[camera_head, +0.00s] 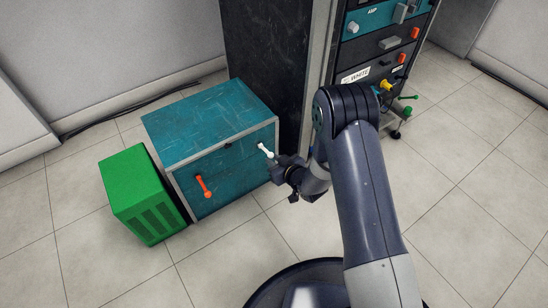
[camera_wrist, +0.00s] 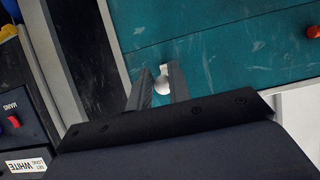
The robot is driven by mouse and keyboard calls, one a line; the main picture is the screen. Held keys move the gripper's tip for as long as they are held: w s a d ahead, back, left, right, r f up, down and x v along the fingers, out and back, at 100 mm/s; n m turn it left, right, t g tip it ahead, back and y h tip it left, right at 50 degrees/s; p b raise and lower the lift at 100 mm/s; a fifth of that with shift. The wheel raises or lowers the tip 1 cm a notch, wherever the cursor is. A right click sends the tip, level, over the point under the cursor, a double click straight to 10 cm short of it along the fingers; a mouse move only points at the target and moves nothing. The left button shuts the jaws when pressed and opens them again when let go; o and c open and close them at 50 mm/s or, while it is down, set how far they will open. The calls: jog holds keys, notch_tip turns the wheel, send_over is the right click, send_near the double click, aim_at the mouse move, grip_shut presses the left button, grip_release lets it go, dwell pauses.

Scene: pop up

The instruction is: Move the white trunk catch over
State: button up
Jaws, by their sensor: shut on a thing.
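The teal trunk (camera_head: 205,121) stands on the floor against a dark column. Its white catch (camera_head: 264,150) is a short lever on the right of the front face, tilted up to the left. My gripper (camera_head: 274,163) is at the lower end of this catch. In the wrist view the white catch's round knob (camera_wrist: 162,86) sits between the two fingers of my gripper (camera_wrist: 162,78), which are shut on it. An orange-red catch (camera_head: 204,187) is on the left of the trunk's front, apart from my gripper; its tip also shows in the wrist view (camera_wrist: 313,31).
A green vented box (camera_head: 138,190) stands close to the trunk's left side. A dark column (camera_head: 268,65) rises behind the trunk's right end. A panel rack labelled WHITE (camera_head: 385,45) with knobs and switches stands to the right. The tiled floor in front is clear.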

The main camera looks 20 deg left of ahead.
jog(key=shift+f, duration=0.15)
grip_shut()
jog(key=shift+d+f, duration=0.1)
jog(key=shift+f, duration=0.85)
jog(key=shift+c, duration=0.3)
grip_release()
jog(key=o, duration=0.4)
jog(key=shift+o, duration=0.2)
jog(key=shift+s, duration=0.1)
